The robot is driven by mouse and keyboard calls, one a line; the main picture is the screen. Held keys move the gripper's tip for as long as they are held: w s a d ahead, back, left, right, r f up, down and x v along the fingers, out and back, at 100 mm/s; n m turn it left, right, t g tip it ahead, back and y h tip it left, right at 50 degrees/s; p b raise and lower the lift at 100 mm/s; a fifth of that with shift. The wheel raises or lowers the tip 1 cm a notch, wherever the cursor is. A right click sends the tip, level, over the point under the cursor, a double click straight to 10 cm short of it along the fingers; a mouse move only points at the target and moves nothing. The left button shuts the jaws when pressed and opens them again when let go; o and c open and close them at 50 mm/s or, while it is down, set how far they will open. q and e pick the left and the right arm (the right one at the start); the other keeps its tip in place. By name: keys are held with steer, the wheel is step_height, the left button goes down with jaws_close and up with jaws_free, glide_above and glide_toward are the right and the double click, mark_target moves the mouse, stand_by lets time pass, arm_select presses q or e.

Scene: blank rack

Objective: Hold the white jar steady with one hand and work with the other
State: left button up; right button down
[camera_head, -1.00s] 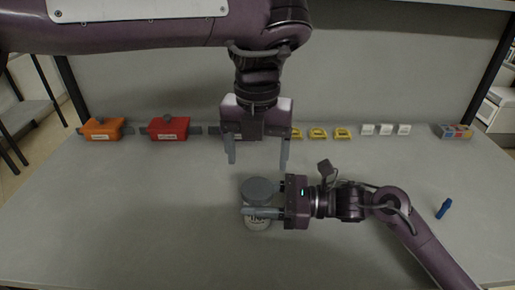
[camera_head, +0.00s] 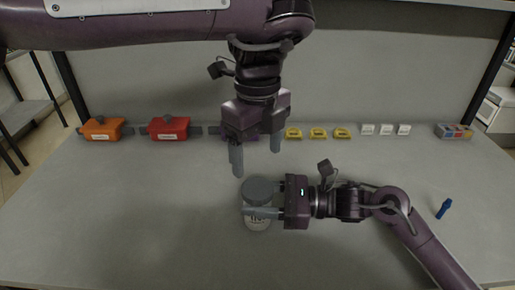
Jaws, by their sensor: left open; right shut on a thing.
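The white jar (camera_head: 257,224) stands upright on the grey table near the middle, with a grey lid (camera_head: 258,189) on top. My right gripper (camera_head: 262,211) comes in from the right and is shut on the jar's body below the lid. Its finger and the lid hide part of the jar and its dark lettering. My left gripper (camera_head: 257,162) points down above and just behind the lid. It is open and empty, its fingers apart, and it does not appear to touch the lid.
An orange box (camera_head: 103,130) and a red box (camera_head: 169,129) stand along the back left. Yellow pieces (camera_head: 318,133), white pieces (camera_head: 385,129) and a multicoloured box (camera_head: 455,131) line the back right. A blue object (camera_head: 444,208) lies at right. The front left table (camera_head: 120,220) is clear.

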mark_target(257, 187)
arm_select(q)
steer(key=shift+f, duration=4)
steer(key=c, duration=1)
steer(key=m, duration=0.3)
steer(key=shift+m, duration=0.4)
steer(key=m, duration=0.5)
steer(key=o, duration=1.2)
step_height(257, 187, up, 12)
